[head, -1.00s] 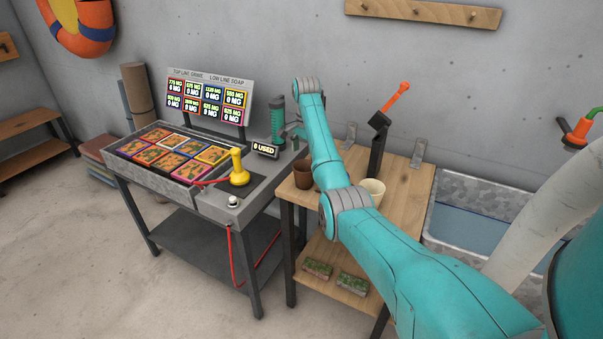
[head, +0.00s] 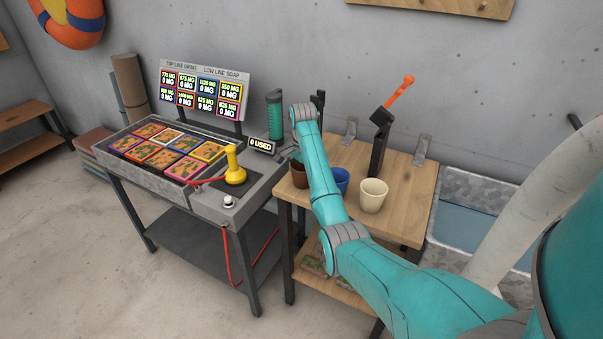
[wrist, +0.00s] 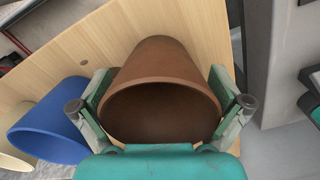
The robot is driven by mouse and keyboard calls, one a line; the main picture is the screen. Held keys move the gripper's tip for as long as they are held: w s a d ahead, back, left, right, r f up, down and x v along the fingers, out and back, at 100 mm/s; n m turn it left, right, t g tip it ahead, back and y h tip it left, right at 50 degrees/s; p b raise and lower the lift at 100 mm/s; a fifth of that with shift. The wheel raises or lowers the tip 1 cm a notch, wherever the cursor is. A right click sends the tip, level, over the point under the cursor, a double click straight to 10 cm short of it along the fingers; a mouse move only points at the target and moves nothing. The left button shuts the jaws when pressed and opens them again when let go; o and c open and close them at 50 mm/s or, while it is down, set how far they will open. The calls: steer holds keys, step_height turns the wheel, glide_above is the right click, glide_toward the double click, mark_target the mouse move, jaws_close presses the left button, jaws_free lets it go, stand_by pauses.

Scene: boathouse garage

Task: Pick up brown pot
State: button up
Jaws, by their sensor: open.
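The brown pot (head: 299,176) stands on the wooden table's left side in the head view, partly hidden by my arm. In the wrist view the brown pot (wrist: 160,75) fills the middle, its wide mouth towards the camera. My gripper (wrist: 160,100) is open, with one finger on each side of the pot. I cannot tell whether the fingers touch it. In the head view my arm mostly hides the gripper.
A blue pot (head: 341,181) stands close beside the brown one, and a cream pot (head: 373,196) stands further right. A black stand with an orange handle (head: 380,135) rises behind them. The console with the yellow lever (head: 235,168) borders the table's left side.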

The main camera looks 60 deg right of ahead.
steer(key=c, duration=1.1)
